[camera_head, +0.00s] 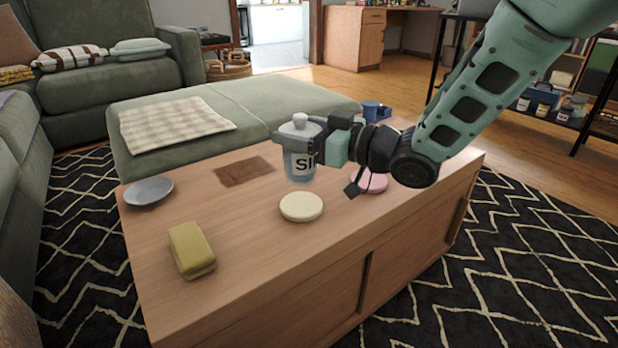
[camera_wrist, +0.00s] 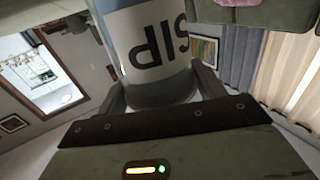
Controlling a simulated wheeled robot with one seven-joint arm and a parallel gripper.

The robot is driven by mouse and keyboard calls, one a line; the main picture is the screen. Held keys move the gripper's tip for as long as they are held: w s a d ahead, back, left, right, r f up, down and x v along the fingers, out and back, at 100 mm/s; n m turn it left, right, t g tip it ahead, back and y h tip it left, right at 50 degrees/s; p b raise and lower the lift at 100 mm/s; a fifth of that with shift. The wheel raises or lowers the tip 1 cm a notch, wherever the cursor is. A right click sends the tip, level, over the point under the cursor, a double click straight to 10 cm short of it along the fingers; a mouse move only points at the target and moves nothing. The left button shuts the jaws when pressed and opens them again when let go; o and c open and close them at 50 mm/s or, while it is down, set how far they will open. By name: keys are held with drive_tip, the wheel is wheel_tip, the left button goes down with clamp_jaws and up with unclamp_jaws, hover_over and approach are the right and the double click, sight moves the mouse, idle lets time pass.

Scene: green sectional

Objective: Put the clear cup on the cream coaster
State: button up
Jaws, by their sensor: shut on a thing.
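The clear cup (camera_head: 301,165) has a pale top and a white label with dark letters. My gripper (camera_head: 302,143) is shut on it and holds it upright, beyond the cream coaster in the head view. In the wrist view the cup (camera_wrist: 150,45) stands between the two fingers of my gripper (camera_wrist: 165,90), its label showing upside down. The cream coaster (camera_head: 301,207) is a round disc lying bare on the wooden table (camera_head: 250,260). I cannot tell exactly how high the cup is above the table.
A pink coaster (camera_head: 370,182) lies to the right, partly behind my wrist. A yellow block-like item (camera_head: 191,250) and a grey dish (camera_head: 149,191) are at the left, and a brown mat (camera_head: 244,171) is at the back. Table space around the cream coaster is clear.

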sight(300, 160)
wheel_tip(300, 160, down, 6)
drive_tip(key=b, duration=0.2)
drive_tip(key=shift+r+b, duration=0.1)
drive_tip(key=shift+b, duration=0.3)
drive_tip(key=shift+f, duration=0.2)
drive_tip(key=o, duration=1.4)
